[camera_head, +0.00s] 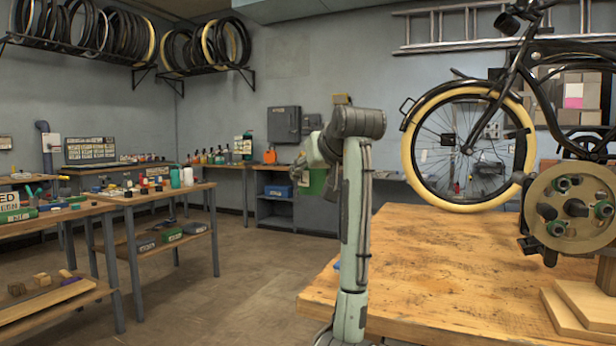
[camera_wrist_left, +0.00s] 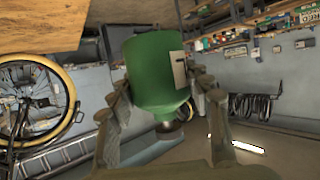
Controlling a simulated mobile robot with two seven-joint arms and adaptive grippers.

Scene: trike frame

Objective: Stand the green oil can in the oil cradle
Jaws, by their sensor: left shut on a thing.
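The green oil can (camera_wrist_left: 152,70) with a pale label is between the two fingers of my left gripper (camera_wrist_left: 160,82), which is shut on it. That view is upside down, so the can's narrow grey spout end points roughly up in the room. In the head view a green patch of the can (camera_head: 313,182) shows just left of my arm, beneath the wrist. My left gripper (camera_head: 302,170) is small there and partly hidden. The can hangs in the air, left of the wooden workbench. I cannot make out the oil cradle. My right gripper is not in view.
The wooden workbench (camera_head: 430,262) fills the right, with a black trike frame (camera_head: 545,85) and cream-tyred wheel (camera_head: 408,145) above it. Benches with bottles and parts (camera_head: 150,193) stand at the left. The floor (camera_head: 235,285) between is clear.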

